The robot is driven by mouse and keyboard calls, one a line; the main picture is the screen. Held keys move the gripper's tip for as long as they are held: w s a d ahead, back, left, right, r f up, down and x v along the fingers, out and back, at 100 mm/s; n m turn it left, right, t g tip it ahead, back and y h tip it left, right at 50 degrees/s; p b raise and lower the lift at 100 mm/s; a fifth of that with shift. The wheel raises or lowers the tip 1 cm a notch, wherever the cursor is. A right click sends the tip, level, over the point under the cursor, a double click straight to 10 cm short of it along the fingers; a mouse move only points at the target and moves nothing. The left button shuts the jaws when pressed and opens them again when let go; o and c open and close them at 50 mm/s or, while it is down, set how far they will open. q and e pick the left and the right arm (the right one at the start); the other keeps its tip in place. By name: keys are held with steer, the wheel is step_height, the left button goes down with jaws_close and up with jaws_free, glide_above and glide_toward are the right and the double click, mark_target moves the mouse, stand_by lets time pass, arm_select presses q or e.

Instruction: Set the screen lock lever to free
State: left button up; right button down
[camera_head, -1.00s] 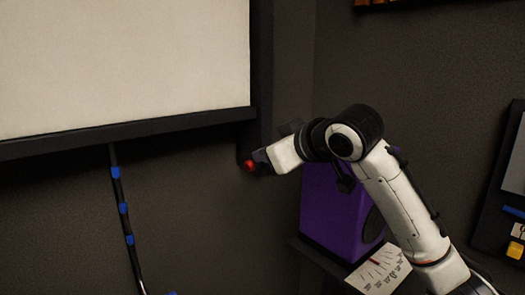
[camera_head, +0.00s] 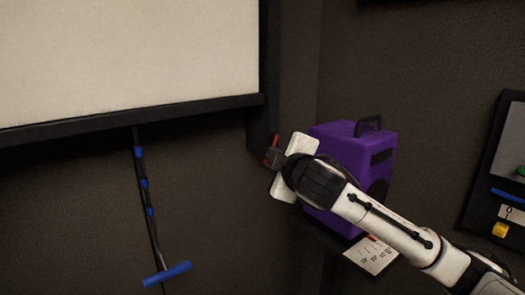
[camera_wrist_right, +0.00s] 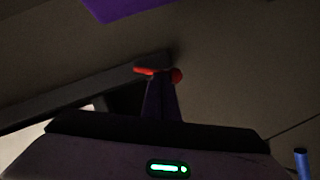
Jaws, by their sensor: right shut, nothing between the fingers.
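The screen lock lever (camera_head: 275,141) shows as a small red part at the lower right corner of the projection screen, on the dark side post. In the right wrist view a red bar (camera_wrist_right: 146,71) and a red round knob (camera_wrist_right: 177,76) show just beyond the fingertips. My right gripper (camera_head: 271,157) is at the lever, fingers shut with nothing between them. In the right wrist view its dark fingers (camera_wrist_right: 162,90) reach up to the red parts; whether they touch is unclear. The gripper hides part of the lever's mount. My left gripper is out of view.
The white screen (camera_head: 120,60) has a dark bottom bar (camera_head: 130,115). A cord with a blue handle (camera_head: 167,273) hangs below it. A purple speaker (camera_head: 335,133) stands behind my right arm, above a white marked card (camera_head: 372,257). A dark panel (camera_head: 485,160) is at the right.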

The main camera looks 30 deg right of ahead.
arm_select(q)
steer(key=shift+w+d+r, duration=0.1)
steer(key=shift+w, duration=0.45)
arm_select(e)
steer(key=n, duration=0.1)
steer(key=f+n+h, duration=0.1)
steer(key=shift+w+d+n+t, duration=0.1)
steer(key=shift+d+n+t, duration=0.2)
steer(key=shift+d+t, duration=0.1)
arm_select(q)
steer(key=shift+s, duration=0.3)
